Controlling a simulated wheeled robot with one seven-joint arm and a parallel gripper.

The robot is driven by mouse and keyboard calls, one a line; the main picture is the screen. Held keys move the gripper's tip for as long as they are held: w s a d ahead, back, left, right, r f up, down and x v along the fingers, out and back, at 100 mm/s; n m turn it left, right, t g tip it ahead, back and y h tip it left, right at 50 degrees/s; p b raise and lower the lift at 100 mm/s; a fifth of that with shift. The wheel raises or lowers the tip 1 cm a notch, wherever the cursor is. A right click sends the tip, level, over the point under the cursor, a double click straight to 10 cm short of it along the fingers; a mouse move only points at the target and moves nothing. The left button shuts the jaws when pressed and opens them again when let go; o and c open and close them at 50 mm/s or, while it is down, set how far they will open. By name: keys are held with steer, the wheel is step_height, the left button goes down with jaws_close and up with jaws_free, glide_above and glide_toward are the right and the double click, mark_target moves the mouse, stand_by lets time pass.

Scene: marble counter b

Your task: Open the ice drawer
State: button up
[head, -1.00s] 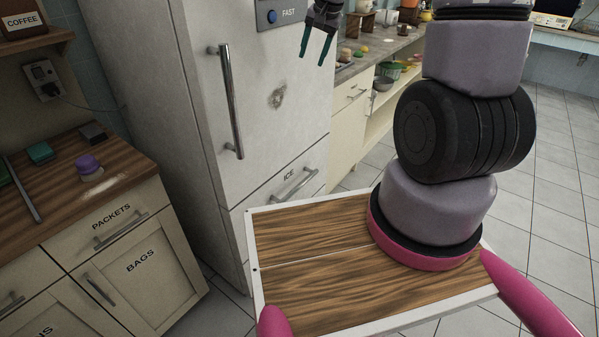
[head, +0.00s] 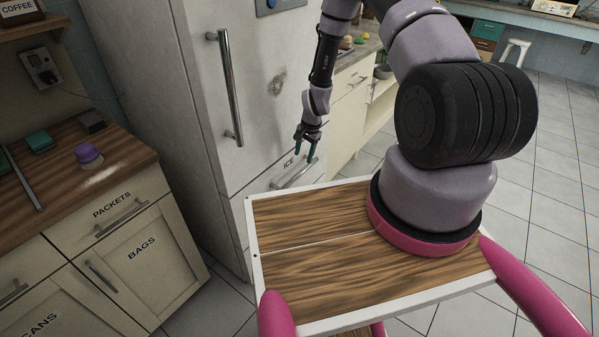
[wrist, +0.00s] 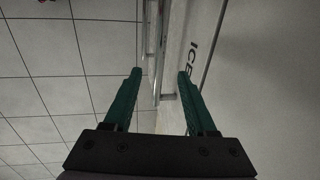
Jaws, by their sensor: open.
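The ice drawer (head: 262,202) is the lower front of the white fridge, marked ICE, and it looks shut. Its metal bar handle (head: 294,174) runs across the drawer front; in the wrist view the handle (wrist: 163,50) shows beyond and between the fingertips. My gripper (head: 308,155) points down just above the handle, its two green fingers apart and empty. In the wrist view my gripper (wrist: 160,75) has the ICE lettering (wrist: 190,62) by its right finger and floor tiles by its left. Whether a finger touches the handle, I cannot tell.
The upper fridge door (head: 250,90) with its long vertical handle (head: 230,88) is shut above the drawer. A wooden-topped cabinet (head: 120,215) stands to the left. My wooden deck fills the lower foreground, close before the drawer. Tiled floor (head: 545,200) is clear at right.

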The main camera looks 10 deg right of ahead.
mark_target(299, 173)
steer(key=f, duration=0.3)
steer(key=w+a+f, duration=0.1)
steer(key=f, duration=0.6)
steer(key=shift+w+a, duration=0.15)
steer(key=shift+w, duration=0.15)
jaws_close()
stand_by(1.0)
